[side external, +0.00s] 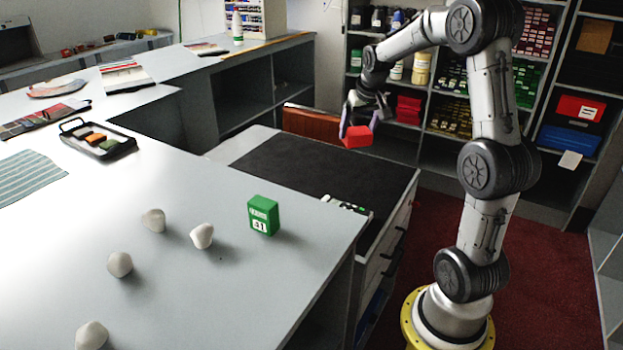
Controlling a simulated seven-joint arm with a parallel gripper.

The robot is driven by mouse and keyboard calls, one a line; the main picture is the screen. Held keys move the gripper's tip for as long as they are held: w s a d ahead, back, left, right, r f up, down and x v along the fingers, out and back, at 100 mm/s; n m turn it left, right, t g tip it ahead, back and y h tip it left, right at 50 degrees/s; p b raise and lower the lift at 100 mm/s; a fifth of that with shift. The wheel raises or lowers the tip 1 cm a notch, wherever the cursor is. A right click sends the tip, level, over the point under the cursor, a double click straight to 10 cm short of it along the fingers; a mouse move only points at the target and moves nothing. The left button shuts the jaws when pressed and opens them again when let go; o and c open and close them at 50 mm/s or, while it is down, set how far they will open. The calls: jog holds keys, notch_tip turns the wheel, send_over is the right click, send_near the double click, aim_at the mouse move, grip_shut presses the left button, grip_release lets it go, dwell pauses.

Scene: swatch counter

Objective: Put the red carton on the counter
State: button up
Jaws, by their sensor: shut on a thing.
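The red carton (357,137) is a small red box. My gripper (358,126) is shut on it and holds it in the air, and in the picture it appears over the far right edge of the dark-topped lower cabinet. The white counter (190,290) fills the left and front of the view. The carton is clear of the counter, to the right of it in the picture.
A green box marked 41 (263,215) stands near the counter's right edge. Several white rounded lumps (201,236) lie left of it. A black tray (98,139) sits further back. The dark-topped cabinet (310,175) adjoins the counter. The counter's front middle is clear.

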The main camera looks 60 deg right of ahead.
notch_tip(320, 180, down, 10)
jog(key=w+d+f, duration=0.5)
jog(key=w+f, duration=0.1)
jog(key=w+d+f, duration=0.2)
jog(key=w+d, duration=0.1)
jog(key=shift+w+d+f, duration=0.35)
jog(key=shift+w+f, duration=0.05)
jog(key=shift+w+d+f, duration=0.35)
jog(key=shift+f, duration=1.7)
jog(key=shift+f, duration=0.1)
jog(key=o, duration=1.2)
jog(key=shift+c, duration=0.2)
